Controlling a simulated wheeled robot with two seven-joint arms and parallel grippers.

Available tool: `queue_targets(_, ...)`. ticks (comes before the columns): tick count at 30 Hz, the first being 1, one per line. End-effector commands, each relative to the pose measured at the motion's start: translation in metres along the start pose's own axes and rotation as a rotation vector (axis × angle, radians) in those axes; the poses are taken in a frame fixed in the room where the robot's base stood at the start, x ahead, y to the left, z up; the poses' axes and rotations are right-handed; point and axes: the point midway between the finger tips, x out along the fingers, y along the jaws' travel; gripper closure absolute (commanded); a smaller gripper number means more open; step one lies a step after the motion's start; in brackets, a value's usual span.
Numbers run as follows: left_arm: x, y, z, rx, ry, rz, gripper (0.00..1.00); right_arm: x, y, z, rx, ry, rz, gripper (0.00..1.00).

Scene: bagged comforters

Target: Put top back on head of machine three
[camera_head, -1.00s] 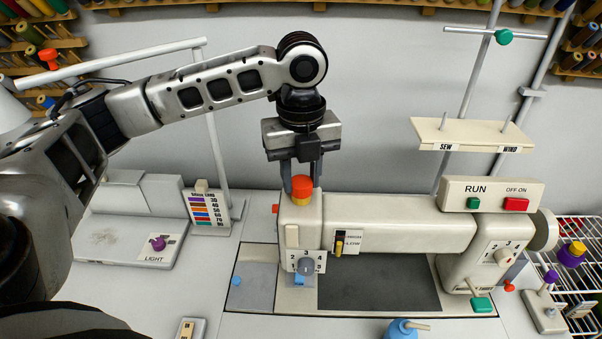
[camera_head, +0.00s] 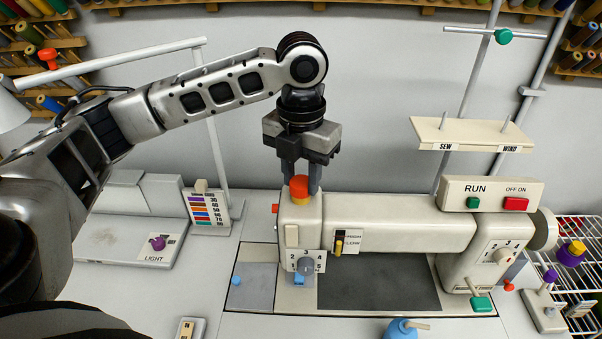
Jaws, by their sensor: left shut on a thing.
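The sewing machine (camera_head: 400,222) stands in the middle of the table, its head (camera_head: 301,229) at its left end. An orange-red top (camera_head: 300,188) with a yellowish lower part sits at the upper face of the head. My left gripper (camera_head: 301,184) points straight down over the head, shut on the top, with a finger on either side of it. I cannot tell whether the top is fully seated, since its lower edge is partly hidden. My right gripper is not in view.
A lamp base marked LIGHT (camera_head: 135,218) and a colour chart (camera_head: 208,209) stand to the left. A spool shelf (camera_head: 472,134) hangs above the machine. A wire rack (camera_head: 585,265) is at the right, and a blue bottle (camera_head: 401,330) is at the front.

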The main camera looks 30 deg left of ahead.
Motion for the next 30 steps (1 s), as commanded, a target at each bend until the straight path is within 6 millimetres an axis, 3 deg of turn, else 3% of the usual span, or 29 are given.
queue_targets(11, 0.0003, -0.0002, 0.0, 0.079, 0.0, 0.0, 0.91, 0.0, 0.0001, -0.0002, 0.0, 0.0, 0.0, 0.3)
queue_targets(21, 0.0008, -0.0006, -0.0001, 0.484, 0.0, -0.001, 0.91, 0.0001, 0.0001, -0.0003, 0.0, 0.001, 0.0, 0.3)
queue_targets(29, 0.0009, -0.0006, -0.0001, 0.524, 0.0, -0.001, 0.91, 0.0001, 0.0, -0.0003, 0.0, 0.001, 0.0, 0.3)
queue_targets(30, 0.0009, -0.0006, -0.0001, 0.523, 0.0, -0.001, 0.62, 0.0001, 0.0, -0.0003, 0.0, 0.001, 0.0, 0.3)
